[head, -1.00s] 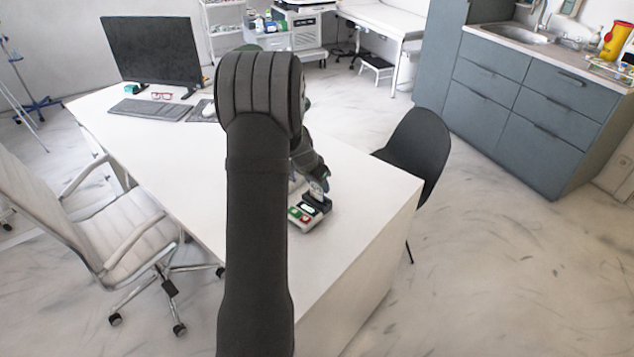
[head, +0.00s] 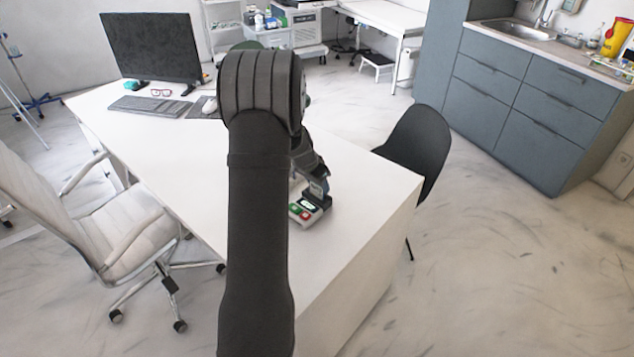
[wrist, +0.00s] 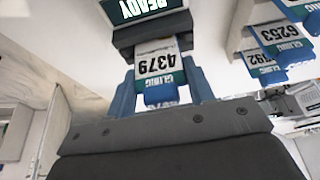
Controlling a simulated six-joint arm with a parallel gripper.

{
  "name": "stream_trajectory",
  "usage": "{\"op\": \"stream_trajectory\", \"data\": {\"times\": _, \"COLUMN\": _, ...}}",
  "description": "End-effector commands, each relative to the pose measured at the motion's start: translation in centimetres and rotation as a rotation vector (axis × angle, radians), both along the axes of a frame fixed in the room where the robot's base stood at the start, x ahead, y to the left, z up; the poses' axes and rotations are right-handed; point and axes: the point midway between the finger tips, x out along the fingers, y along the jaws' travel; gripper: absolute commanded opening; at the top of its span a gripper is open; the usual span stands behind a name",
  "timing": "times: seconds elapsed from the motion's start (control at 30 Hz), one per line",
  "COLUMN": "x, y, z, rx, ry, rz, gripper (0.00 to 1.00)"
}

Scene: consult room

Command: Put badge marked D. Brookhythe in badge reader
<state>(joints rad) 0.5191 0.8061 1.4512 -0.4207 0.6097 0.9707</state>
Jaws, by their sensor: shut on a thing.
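My gripper (wrist: 160,78) has blue fingers and is shut on a white and teal badge (wrist: 157,65), which reads 4379 and CLINIC upside down in the wrist view. No name is readable on it. The badge's far end meets the dark slot part of the badge reader (wrist: 150,33), whose green screen reads READY; how deep the end sits is hard to tell.
In the wrist view, other badges, one reading 6253 (wrist: 278,36), sit in a pale holder at right. The desk (head: 190,160) carries a monitor (head: 152,48), keyboard (head: 147,106) and glasses. A dark chair (head: 417,150) stands at the desk's right. The desk front is clear.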

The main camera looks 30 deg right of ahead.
Motion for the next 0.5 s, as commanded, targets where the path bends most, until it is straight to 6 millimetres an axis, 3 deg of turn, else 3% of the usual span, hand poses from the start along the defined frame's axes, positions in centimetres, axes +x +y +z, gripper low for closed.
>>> {"op": "stream_trajectory", "data": {"times": 0.5, "x": 0.0, "y": 0.0, "z": -1.1, "rx": 0.0, "ry": 0.0, "rz": 0.001, "gripper": 0.27}}
